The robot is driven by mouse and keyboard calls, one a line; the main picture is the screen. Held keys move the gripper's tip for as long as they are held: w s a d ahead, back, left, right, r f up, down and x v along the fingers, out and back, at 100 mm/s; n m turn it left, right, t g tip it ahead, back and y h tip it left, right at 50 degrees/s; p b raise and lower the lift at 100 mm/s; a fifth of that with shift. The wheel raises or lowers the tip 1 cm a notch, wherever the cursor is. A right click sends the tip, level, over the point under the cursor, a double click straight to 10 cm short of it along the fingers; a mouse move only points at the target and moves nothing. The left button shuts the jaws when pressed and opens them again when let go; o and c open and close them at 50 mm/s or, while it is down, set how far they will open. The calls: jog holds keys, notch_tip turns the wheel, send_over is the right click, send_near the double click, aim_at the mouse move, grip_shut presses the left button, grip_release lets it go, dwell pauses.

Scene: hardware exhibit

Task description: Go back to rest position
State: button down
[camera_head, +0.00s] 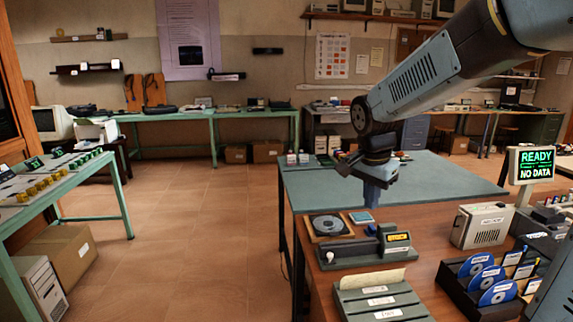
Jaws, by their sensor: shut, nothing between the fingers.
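My arm (425,80) reaches in from the upper right and bends down at its wrist. My gripper (372,197) points down over the near part of the workbench (440,182), above a small blue square item (361,217). The fingers look closed together, with nothing held. The gripper appears apart from the things below it, though the exact height is hard to judge.
Below the gripper are a disc device (328,226) and a grey machine with a yellow label (365,250). To the right are a rack of discs (485,280), a beige box (482,226) and a "READY NO DATA" screen (531,164). Open floor (200,210) lies left.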

jog(key=s+d+r+n+t, duration=0.1)
jog(key=s+d+r+n, duration=0.1)
jog(key=s+n, duration=0.3)
jog(key=s+d+r+n+t+y, duration=0.1)
jog(key=s+n, duration=0.4)
jog(key=s, duration=0.8)
jog(key=shift+d+r+t, duration=0.4)
jog(key=shift+r+t, duration=0.4)
jog(key=shift+r, duration=0.2)
